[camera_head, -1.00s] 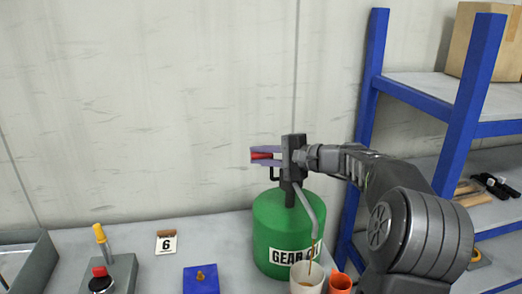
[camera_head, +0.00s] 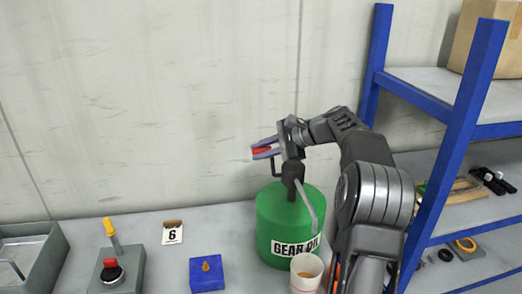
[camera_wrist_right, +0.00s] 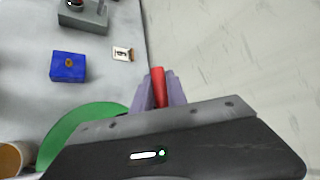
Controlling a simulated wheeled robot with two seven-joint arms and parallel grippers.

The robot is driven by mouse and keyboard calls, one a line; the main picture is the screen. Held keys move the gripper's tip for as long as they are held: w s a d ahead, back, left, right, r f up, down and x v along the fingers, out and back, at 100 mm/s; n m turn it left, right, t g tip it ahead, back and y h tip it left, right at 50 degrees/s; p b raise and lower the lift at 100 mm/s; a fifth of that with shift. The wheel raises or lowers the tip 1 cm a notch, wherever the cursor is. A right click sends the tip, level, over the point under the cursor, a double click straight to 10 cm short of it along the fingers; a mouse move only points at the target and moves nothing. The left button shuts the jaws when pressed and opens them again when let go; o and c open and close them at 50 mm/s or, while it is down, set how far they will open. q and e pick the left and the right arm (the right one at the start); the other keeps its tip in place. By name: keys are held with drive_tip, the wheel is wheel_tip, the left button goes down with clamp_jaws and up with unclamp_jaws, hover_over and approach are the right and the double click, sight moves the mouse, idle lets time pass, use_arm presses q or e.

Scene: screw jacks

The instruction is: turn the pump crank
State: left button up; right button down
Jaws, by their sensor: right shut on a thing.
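The pump stands on a green drum (camera_head: 275,222) labelled "GEAR OIL"; the drum also shows in the right wrist view (camera_wrist_right: 72,132). A grey spout (camera_head: 307,203) slopes down from the pump head to the right. The crank's red grip (camera_head: 261,150) is at the upper left of the pump; it also shows in the right wrist view (camera_wrist_right: 158,86). My right gripper (camera_head: 264,149) is shut on the red grip, its purple fingers on either side of it. The gripper body hides part of the crank and pump head. My left gripper is not in view.
A white cup (camera_head: 306,272) stands in front of the drum. A blue block (camera_head: 207,274), a number 6 card (camera_head: 172,233) and a grey control box (camera_head: 128,272) are to the left. A blue-framed shelf (camera_head: 462,130) stands at right, close to my arm. The wall is behind.

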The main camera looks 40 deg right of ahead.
drive_tip(key=c, duration=1.3)
unclamp_jaws()
drive_tip(key=shift+s+d, duration=0.1)
drive_tip(key=shift+s+d+r, duration=0.15)
drive_tip(key=shift+s, duration=0.1)
drive_tip(key=b+v, duration=0.2)
drive_tip(key=v, duration=0.5)
